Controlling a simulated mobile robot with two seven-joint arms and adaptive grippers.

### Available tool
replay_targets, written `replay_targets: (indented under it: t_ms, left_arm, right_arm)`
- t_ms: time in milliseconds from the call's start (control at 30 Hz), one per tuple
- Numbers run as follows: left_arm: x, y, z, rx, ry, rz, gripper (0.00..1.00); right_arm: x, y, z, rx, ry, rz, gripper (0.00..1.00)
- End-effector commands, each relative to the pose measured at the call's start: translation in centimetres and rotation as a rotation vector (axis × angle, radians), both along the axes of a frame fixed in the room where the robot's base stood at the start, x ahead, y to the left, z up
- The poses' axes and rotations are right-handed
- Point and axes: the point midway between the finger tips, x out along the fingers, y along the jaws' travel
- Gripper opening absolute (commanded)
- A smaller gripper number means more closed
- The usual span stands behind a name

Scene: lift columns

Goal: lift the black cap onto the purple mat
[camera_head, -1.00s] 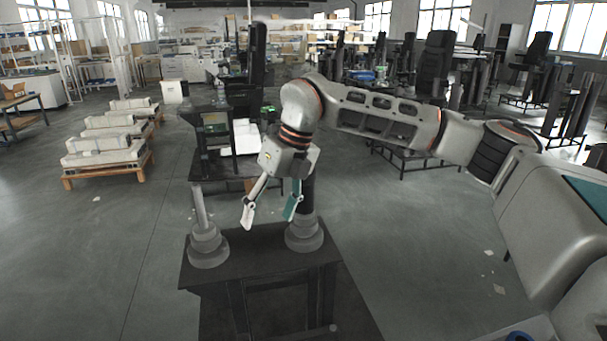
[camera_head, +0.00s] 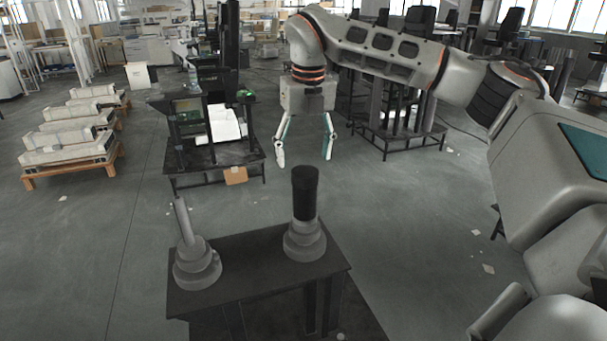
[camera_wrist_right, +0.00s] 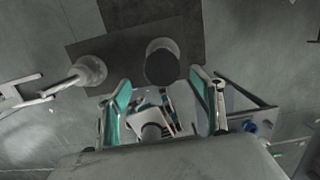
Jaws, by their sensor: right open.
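The black cap (camera_head: 304,194) is a dark upright cylinder on the grey stepped base at the right of the dark stand; its round top shows in the right wrist view (camera_wrist_right: 161,67). My right gripper (camera_head: 304,154) points down with its fingers spread and nothing between them. In the head view it appears above the cap and apart from it. In the right wrist view the gripper (camera_wrist_right: 162,102) has its two teal-padded fingers apart, with the cap showing beyond the tips. I see no purple mat in either view. My left gripper does not show.
The dark stand (camera_head: 240,283) also carries a second grey base (camera_head: 197,266) at its left, with a thin leaning rod. A dark workbench (camera_head: 215,158) stands behind. Pallets with pale parts (camera_head: 68,147) lie at the left. Open floor surrounds the stand.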

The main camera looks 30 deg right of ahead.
Motion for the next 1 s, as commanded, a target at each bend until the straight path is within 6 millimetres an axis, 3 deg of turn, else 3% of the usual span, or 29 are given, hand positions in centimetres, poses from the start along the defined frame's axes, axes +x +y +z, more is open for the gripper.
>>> replay_targets:
  t_ms: [333, 633, 667, 833, 1000]
  left_arm:
    - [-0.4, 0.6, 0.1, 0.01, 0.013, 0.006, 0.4]
    - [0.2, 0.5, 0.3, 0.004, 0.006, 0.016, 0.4]
    - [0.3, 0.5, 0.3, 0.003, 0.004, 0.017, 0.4]
    - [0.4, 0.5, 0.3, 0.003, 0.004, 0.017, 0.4]
    - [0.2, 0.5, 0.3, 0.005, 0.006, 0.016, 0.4]
  right_arm:
    - [0.2, -0.6, -4.4, -0.001, 0.002, 0.002, 0.66]
    - [0.4, -0.6, -5.0, 0.0, -0.001, 0.001, 0.66]
    - [0.4, -0.6, -5.0, 0.0, 0.0, 0.001, 0.64]
    - [0.4, -0.6, -5.0, 0.0, 0.0, 0.001, 0.2]
    - [0.4, -0.6, -5.0, 0.0, -0.001, 0.001, 0.2]
